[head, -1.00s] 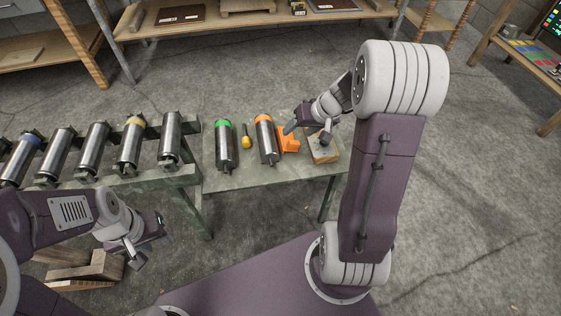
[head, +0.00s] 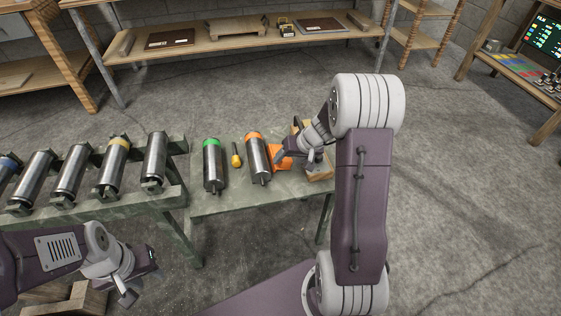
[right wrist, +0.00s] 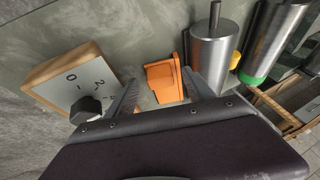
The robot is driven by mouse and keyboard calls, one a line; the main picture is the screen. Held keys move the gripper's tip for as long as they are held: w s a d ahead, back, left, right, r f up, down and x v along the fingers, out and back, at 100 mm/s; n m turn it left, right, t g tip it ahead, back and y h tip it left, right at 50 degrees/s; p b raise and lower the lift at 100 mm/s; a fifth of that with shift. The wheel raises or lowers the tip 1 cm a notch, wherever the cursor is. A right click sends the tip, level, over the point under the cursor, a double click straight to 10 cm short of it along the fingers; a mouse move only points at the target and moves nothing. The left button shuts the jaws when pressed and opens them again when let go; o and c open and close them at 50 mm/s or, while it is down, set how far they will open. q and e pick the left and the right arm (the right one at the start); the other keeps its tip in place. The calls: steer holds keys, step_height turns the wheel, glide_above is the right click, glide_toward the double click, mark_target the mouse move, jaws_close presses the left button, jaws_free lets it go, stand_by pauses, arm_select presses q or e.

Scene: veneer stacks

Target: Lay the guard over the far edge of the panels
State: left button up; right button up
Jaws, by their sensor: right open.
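A small orange piece (head: 283,152), which looks like the guard, lies on the green bench beside the orange-banded roller. My right gripper (head: 296,160) is open just over it. In the right wrist view the orange guard (right wrist: 163,80) shows between the spread fingers (right wrist: 160,92), with nothing gripped; I cannot tell whether they touch it. Flat dark panels (head: 170,40) lie on the far shelf, with another panel (head: 319,25) further right. I cannot tell which are the task's panels. My left gripper (head: 140,277) hangs low at the left, its finger gap unclear.
A wooden block with a dial (right wrist: 72,78) stands close beside my right gripper. On the bench (head: 225,205) are a green-banded roller (head: 213,168), an orange-banded roller (head: 257,162) and a yellow-handled tool (head: 236,160). A roller conveyor (head: 115,210) stands left. Floor lies open before the shelf.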

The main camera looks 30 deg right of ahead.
steer(key=shift+w+f, duration=0.1)
steer(key=shift+f, duration=0.1)
steer(key=shift+a, duration=0.1)
jaws_close()
step_height(320, 180, up, 9)
steer(key=p, duration=0.5)
steer(key=shift+p, duration=0.3)
steer(key=shift+r, duration=0.5)
